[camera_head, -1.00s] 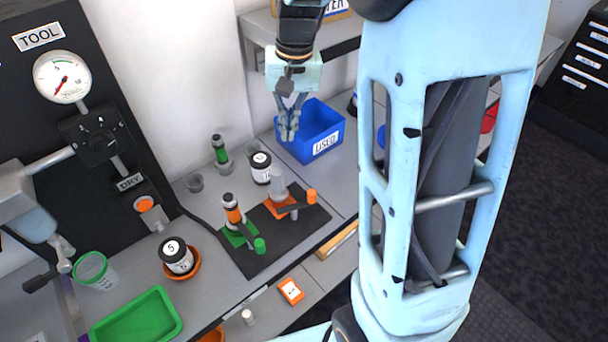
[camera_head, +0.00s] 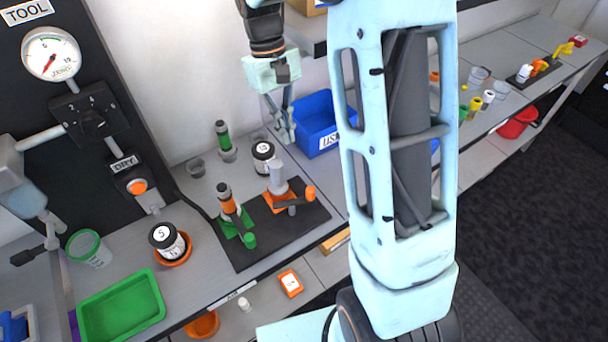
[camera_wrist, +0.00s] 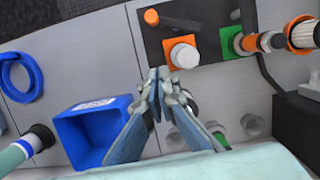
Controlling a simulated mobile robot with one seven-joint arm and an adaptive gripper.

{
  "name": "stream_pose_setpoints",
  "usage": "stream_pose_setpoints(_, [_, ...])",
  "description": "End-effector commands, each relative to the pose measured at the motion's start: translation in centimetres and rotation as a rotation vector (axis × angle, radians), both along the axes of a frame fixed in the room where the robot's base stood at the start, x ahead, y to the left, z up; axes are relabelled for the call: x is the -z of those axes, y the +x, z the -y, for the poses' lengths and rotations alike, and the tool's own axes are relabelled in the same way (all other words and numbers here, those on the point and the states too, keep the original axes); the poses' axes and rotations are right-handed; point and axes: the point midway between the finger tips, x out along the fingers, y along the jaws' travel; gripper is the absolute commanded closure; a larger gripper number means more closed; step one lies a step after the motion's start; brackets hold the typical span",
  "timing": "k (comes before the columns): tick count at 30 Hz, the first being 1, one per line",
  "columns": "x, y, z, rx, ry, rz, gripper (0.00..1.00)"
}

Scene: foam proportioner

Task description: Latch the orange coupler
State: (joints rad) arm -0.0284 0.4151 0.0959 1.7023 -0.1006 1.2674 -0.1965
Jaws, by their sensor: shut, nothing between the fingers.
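The orange coupler (camera_head: 275,199) stands on a black mat (camera_head: 265,252), holding an upright pale grey cylinder (camera_head: 276,176). Its grey lever (camera_head: 292,206) reaches right to an upright orange knob (camera_head: 310,193). In the wrist view the orange coupler (camera_wrist: 169,64) and its orange knob (camera_wrist: 151,17) lie beyond my fingertips. My gripper (camera_head: 285,137) is shut and empty, pointing down behind the coupler, beside the blue bin. It also shows in the wrist view (camera_wrist: 159,78), apart from the coupler. Whether the lever is latched I cannot tell.
A green coupler (camera_head: 236,226) holding an orange-and-black cylinder stands close left of the orange one. A black-and-white jar (camera_head: 263,152) stands behind them. The blue bin (camera_head: 313,122) is right of my gripper. A green tray (camera_head: 121,304) lies front left.

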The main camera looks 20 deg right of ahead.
Motion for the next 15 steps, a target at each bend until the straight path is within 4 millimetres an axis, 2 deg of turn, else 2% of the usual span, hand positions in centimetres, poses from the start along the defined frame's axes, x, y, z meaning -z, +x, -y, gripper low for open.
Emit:
stream_pose_setpoints(9, [0.2, -0.1, 0.0, 0.001, 0.000, 0.000, 1.00])
stream_pose_setpoints(15, [2.5, -0.7, 0.2, 0.002, 0.000, -0.004, 1.00])
